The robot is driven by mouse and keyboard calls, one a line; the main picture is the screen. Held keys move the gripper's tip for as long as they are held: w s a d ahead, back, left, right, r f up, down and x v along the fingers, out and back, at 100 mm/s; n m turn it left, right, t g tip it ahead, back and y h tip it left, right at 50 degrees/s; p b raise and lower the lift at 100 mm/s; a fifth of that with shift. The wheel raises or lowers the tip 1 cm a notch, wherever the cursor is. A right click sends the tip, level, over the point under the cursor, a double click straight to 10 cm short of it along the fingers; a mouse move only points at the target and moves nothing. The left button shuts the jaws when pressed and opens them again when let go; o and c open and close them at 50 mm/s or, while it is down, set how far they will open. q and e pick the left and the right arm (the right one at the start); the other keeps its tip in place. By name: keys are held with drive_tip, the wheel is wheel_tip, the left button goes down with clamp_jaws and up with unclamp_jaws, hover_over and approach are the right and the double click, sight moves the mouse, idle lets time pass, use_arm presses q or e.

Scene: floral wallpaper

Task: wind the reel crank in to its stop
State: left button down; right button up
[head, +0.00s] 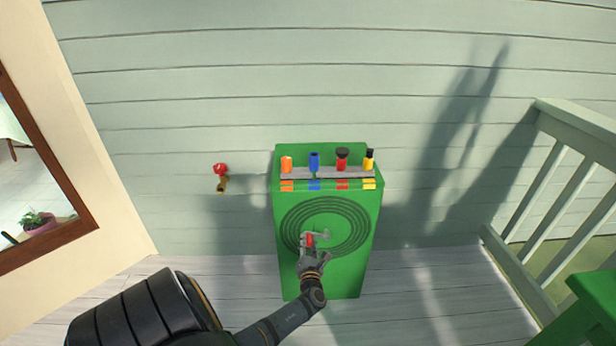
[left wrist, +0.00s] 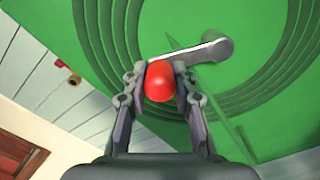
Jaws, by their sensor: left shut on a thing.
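The hose reel box (head: 345,275) is a green cabinet standing against the wall, with dark concentric rings on its front. The reel crank is a grey arm (head: 323,234) with a red knob (head: 309,240) at its left end. In the left wrist view the crank arm (left wrist: 205,52) runs from a hub at the upper right down left to the red knob (left wrist: 159,82). My left gripper (head: 308,246) is shut on the red knob, one finger on each side of it. The left gripper's fingers (left wrist: 159,88) hide the knob's sides. My right gripper is not in view.
Orange, blue, red and yellow nozzles (head: 342,158) stand in a rack on the box top. A red-handled tap (head: 220,172) is on the wall at left. The plank floor beside the box is clear.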

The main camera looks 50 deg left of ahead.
use_arm(q)
drive_tip(key=shift+r, duration=0.1)
idle(0.3)
drive_tip(key=c, duration=1.1)
unclamp_jaws()
drive_tip(key=shift+o, duration=0.2)
drive_tip(key=v, duration=1.2)
drive_tip(key=shift+w, duration=0.1)
